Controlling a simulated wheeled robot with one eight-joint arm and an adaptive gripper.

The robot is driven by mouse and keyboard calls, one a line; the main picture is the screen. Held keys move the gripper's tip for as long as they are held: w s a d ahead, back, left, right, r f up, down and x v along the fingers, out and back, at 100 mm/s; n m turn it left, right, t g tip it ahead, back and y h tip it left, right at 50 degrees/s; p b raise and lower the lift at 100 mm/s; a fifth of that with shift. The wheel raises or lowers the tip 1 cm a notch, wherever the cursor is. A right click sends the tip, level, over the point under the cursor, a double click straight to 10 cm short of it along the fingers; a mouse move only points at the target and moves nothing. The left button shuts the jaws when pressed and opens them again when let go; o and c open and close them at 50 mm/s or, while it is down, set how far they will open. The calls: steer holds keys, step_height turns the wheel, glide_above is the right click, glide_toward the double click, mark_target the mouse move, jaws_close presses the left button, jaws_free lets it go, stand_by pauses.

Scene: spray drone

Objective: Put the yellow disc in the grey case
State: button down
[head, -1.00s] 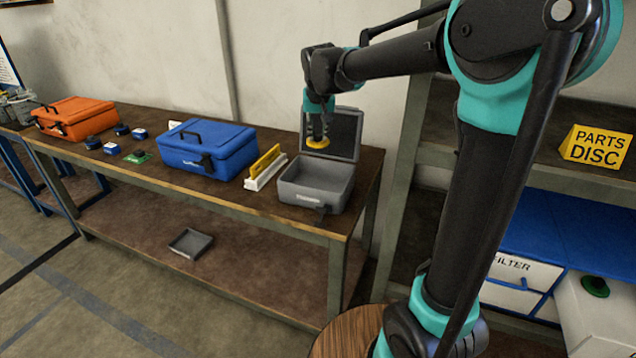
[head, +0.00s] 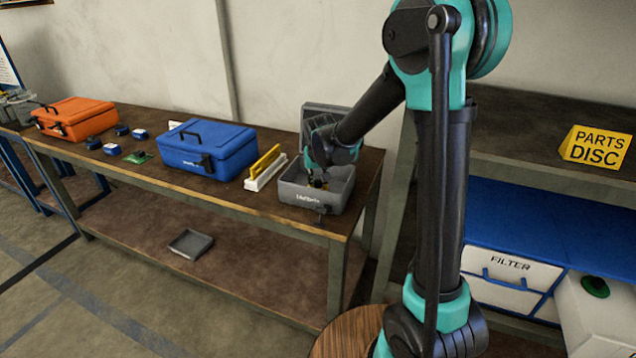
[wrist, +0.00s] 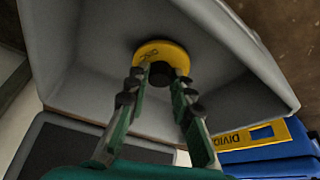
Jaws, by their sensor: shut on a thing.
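The grey case (head: 306,197) stands open on the workbench, its lid raised at the back. My gripper (head: 318,181) reaches down into the case in the head view. In the wrist view my gripper (wrist: 160,75) is shut on the yellow disc (wrist: 161,50), with the case's grey inner walls (wrist: 85,60) around it. In the head view only a small bit of the disc (head: 319,184) shows; my arm hides the rest. I cannot tell whether the disc touches the case floor.
A yellow divider in a white holder (head: 264,170) stands just left of the case. Left of it are a closed blue case (head: 205,150) and an orange case (head: 75,120), with small blue parts between them. A shelf with a yellow sign (head: 596,147) is at the right.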

steer(key=shift+f, duration=0.3)
steer(key=shift+f, duration=0.1)
steer(key=c, duration=1.3)
jaws_free()
steer(key=v, duration=1.2)
